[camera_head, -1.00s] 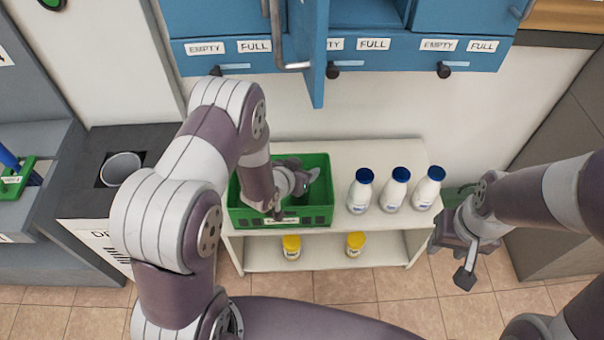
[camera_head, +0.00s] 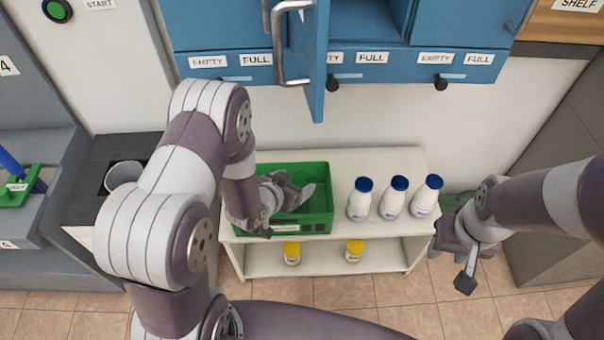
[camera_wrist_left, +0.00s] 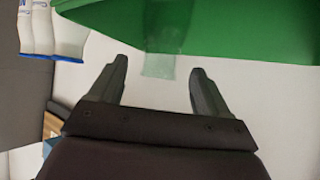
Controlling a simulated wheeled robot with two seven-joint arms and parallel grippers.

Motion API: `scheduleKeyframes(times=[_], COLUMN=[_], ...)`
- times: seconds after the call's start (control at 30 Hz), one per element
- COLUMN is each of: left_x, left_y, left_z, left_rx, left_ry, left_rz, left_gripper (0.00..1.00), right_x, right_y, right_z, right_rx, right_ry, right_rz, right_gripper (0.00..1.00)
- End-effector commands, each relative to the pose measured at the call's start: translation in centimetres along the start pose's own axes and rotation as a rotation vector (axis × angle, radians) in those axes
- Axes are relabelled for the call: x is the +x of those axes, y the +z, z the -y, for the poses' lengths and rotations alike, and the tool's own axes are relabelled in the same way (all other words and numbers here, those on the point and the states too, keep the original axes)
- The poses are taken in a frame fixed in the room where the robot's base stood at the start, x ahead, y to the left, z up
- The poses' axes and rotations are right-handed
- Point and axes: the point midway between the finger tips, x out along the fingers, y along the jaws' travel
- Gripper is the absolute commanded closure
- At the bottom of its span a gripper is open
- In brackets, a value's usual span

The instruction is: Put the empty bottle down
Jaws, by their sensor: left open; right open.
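A green crate (camera_head: 322,222) stands on the left part of the white shelf's top. My left gripper (camera_head: 300,192) is over the crate, with its fingers apart. In the left wrist view the open fingers (camera_wrist_left: 158,85) point at the crate's green wall (camera_wrist_left: 245,30). A faint see-through shape, likely the empty bottle (camera_wrist_left: 160,66), shows between and beyond the fingertips, overlapping the crate's edge. The fingers do not appear to touch it. In the head view I cannot make the bottle out. My right gripper (camera_head: 462,262) hangs open and empty right of the shelf.
Three white bottles with blue caps (camera_head: 393,198) stand right of the crate on the shelf (camera_head: 385,160). Yellow-capped jars (camera_head: 354,250) are on the lower board. A blue cabinet (camera_head: 400,62) with an open door (camera_head: 316,70) is above. A dark bin (camera_head: 105,150) stands left.

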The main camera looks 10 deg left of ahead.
Motion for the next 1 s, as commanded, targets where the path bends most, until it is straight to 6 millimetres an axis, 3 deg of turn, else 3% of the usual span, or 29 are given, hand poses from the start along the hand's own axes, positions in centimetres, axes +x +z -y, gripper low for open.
scheduleKeyframes(times=[0.1,0.33,0.47,0.53,0.7,0.8,1.0], left_x=[-3.3,-6.2,-7.6,-10.0,-18.0,-21.1,-22.3], left_y=[-0.4,-0.4,-2.1,-2.9,-3.5,-3.3,-3.1], left_z=[0.1,0.2,1.9,2.4,0.4,-1.1,-1.7], left_rx=[-0.001,0.003,0.001,-0.034,-0.175,-0.229,-0.25], left_ry=[-0.002,-0.008,-0.076,-0.124,-0.167,-0.157,-0.151], left_rz=[0.001,0.019,0.21,0.369,0.693,0.8,0.845], left_gripper=[0.22,0.22,0.22,0.22,0.22,0.22,0.22], right_x=[-1.5,-2.1,-2.1,-2.0,-2.0,-2.0,-2.0], right_y=[-0.2,-0.2,-0.2,-0.2,-0.2,-0.2,-0.2], right_z=[0.0,0.0,0.0,0.0,0.0,0.0,0.0], right_rx=[0.0,0.0,0.0,0.0,0.0,0.0,0.0], right_ry=[0.0,0.0,0.0,0.0,0.0,0.0,0.0], right_rz=[0.0,0.0,0.0,0.0,0.0,0.0,0.0], right_gripper=[0.57,0.57,0.57,0.57,0.57,0.57,0.57])
